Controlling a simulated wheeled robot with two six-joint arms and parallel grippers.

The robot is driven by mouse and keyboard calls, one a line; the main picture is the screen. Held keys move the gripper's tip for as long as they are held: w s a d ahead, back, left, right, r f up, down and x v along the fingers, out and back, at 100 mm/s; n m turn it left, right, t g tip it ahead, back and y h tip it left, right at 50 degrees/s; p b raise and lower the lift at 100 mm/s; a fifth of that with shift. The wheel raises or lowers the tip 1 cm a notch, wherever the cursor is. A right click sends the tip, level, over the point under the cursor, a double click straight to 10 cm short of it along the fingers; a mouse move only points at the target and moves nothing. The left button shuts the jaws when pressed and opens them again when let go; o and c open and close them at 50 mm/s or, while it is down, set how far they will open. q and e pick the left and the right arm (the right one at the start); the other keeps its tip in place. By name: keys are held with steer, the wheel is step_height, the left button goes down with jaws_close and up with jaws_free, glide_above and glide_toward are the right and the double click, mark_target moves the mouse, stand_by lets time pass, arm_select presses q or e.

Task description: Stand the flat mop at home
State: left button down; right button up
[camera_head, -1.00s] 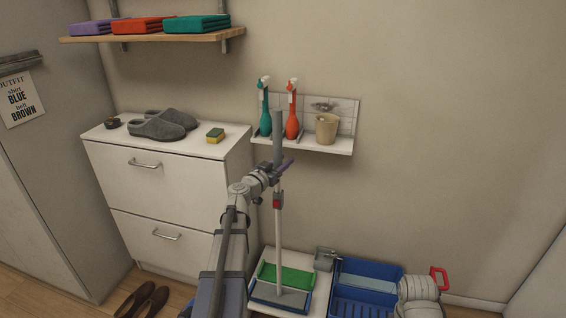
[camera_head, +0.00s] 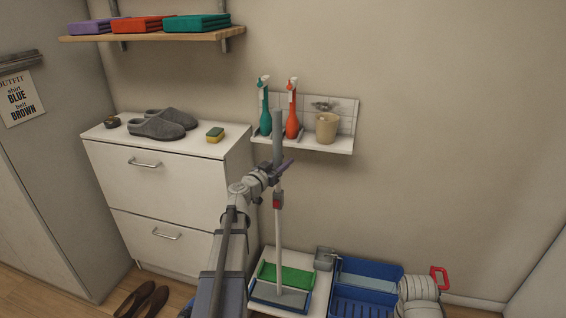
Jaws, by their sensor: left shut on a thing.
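The flat mop (camera_head: 279,230) stands nearly upright, with a white pole, a grey grip at the top and a red piece partway down. Its flat head (camera_head: 281,296) is at the bottom, in or on a low blue-edged tray with a green pad (camera_head: 287,275); I cannot tell if it touches. My left gripper (camera_head: 279,168) is shut on the mop's pole just below the grey grip.
A white cabinet (camera_head: 180,190) with slippers (camera_head: 160,124) and a sponge (camera_head: 215,134) is at left.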

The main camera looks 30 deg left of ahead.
arm_select(q)
steer(key=shift+f+b, duration=1.05)
steer(key=shift+f, duration=0.05)
stand_by(0.3)
steer(key=shift+c, duration=2.3)
jaws_free()
steer(key=shift+s, duration=0.15)
steer(key=s, duration=0.7)
steer(key=shift+s+a, duration=0.25)
steer(key=shift+a, duration=0.05)
steer(key=shift+s, duration=0.1)
